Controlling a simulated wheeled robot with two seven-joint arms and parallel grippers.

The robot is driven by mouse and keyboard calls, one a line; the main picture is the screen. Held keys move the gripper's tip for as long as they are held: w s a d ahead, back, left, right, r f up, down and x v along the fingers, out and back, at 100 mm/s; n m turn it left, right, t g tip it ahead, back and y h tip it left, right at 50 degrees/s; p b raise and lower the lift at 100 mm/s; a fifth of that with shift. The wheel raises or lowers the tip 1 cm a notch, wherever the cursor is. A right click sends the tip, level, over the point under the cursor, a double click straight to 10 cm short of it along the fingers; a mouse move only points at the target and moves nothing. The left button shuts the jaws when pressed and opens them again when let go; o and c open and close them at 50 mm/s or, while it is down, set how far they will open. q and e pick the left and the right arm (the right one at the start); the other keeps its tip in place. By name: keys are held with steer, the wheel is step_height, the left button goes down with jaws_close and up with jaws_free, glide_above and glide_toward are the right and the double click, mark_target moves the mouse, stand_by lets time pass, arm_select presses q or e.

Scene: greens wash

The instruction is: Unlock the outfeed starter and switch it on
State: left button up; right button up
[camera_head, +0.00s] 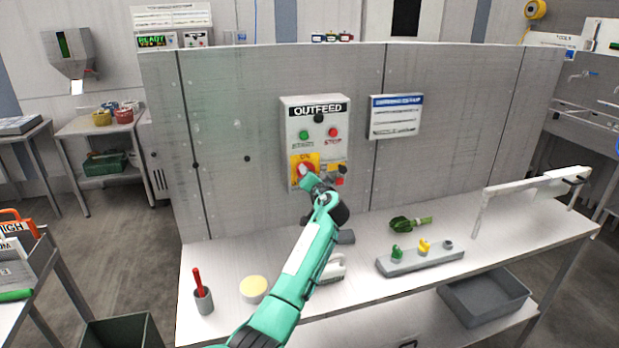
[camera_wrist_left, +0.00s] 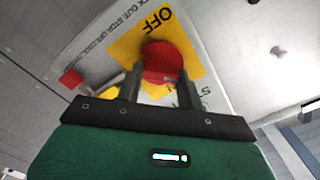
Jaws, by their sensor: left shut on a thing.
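The grey outfeed starter box (camera_head: 317,116) is fixed to the panel wall, with a green start button (camera_head: 304,135) and a red stop button (camera_head: 333,132). Below them is a yellow plate with ON and OFF markings and a red rotary switch (camera_head: 304,169). My left gripper (camera_head: 309,179) is at this switch. In the left wrist view its two fingers (camera_wrist_left: 158,88) are shut on the red switch (camera_wrist_left: 162,60); OFF (camera_wrist_left: 157,18) reads on the plate. A small red item (camera_wrist_left: 70,78) shows beside the plate; whether it is a lock is unclear. My right gripper is not in view.
On the bench stand a grey holder (camera_head: 420,262) with green and yellow pieces, a green leafy bunch (camera_head: 403,224), a yellow round item (camera_head: 253,289) and a cup (camera_head: 203,300) with a red-handled tool. A blue-headed sign (camera_head: 395,117) hangs right of the box.

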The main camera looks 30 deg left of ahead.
arm_select(q)
steer(key=m+p, duration=0.1)
steer(key=m, duration=0.3)
steer(key=m+p, duration=0.1)
steer(key=m, duration=0.4)
steer(key=shift+w+d+f+p, duration=0.1)
steer(key=shift+f+p, duration=0.05)
steer(key=shift+p, duration=0.15)
stand_by(0.4)
steer(key=o, duration=1)
